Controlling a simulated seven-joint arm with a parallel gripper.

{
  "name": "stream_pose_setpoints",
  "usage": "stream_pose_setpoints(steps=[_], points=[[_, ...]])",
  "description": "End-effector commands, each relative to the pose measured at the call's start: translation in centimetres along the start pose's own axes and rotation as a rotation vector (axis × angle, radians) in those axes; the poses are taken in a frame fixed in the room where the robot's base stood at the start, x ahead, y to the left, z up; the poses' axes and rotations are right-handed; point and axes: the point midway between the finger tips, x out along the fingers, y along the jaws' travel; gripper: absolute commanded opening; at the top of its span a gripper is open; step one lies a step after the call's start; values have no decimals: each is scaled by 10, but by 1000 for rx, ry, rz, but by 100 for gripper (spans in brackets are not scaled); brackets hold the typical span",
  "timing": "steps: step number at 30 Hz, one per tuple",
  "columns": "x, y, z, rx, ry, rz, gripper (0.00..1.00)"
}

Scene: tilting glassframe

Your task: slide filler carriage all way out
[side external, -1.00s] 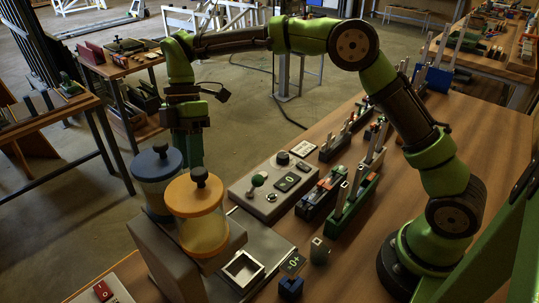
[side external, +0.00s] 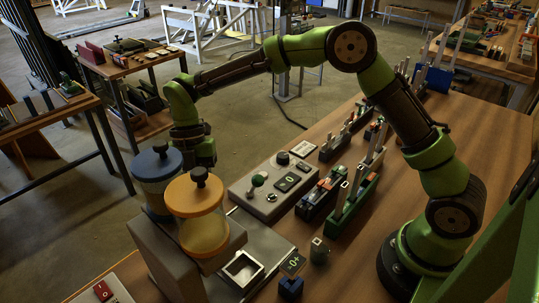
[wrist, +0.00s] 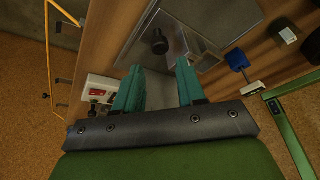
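The filler unit (side external: 185,262) is a grey housing at the lower left of the side external view, with a blue-lidded jar (side external: 157,180) and a yellow-lidded jar (side external: 200,218) on top. A metal plate with a square frame (side external: 243,270) lies at its right foot; I cannot tell for sure which part is the carriage. In the wrist view a black knob (wrist: 159,41) stands on a grey metal surface (wrist: 175,38), beyond my fingertips. My gripper (wrist: 158,72) is open with nothing between its teal fingers. In the side external view its fingertips are hidden behind the jars.
A control box (side external: 268,190) with a green-topped lever stands behind the plate. A red switch box (side external: 103,292) is at the front left. A blue block (side external: 290,287) and a small dark-green piece (side external: 319,250) stand right of the plate. Racks (side external: 355,190) stand farther right.

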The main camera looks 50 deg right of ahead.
Motion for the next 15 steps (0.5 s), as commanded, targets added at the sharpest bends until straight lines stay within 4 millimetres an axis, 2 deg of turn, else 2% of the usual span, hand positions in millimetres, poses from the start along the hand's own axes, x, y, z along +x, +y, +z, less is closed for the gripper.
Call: stream_pose_setpoints(steps=[1, 6, 10, 15], points=[[13, -1, 0, -1, 1, -6, 40], [46, -1, 0, 1, 1, -4, 40], [63, 0, 0, 0, 1, -3, 40], [74, 0, 0, 1, 0, -1, 40]])
